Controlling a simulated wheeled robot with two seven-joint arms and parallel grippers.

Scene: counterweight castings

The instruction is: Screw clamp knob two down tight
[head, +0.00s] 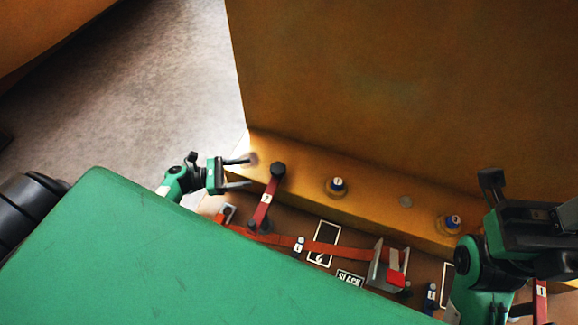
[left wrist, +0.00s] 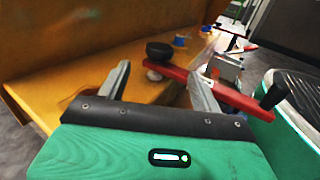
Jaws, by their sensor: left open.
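A black round clamp knob (head: 278,169) sits at the far end of a red clamp bar (head: 265,202) whose white label is too small to read surely. My left gripper (head: 238,173) is open and empty, to the left of the knob, with its fingers pointing towards it. In the left wrist view the knob (left wrist: 160,50) shows beyond and between the open fingers (left wrist: 162,87), apart from them. The red bar (left wrist: 225,95) runs behind the right finger to a black upright grip (left wrist: 274,92). My right gripper (head: 491,185) shows partly at the right; its jaw opening is unclear.
Two blue-capped fittings (head: 337,186) (head: 452,221) stand on the yellow ledge (head: 375,198), below a tall yellow casting (head: 410,90). An orange strap (head: 335,248) runs to a metal ratchet (head: 385,268) near a SLACK label (head: 350,279). Another red bar (head: 541,300) is at lower right.

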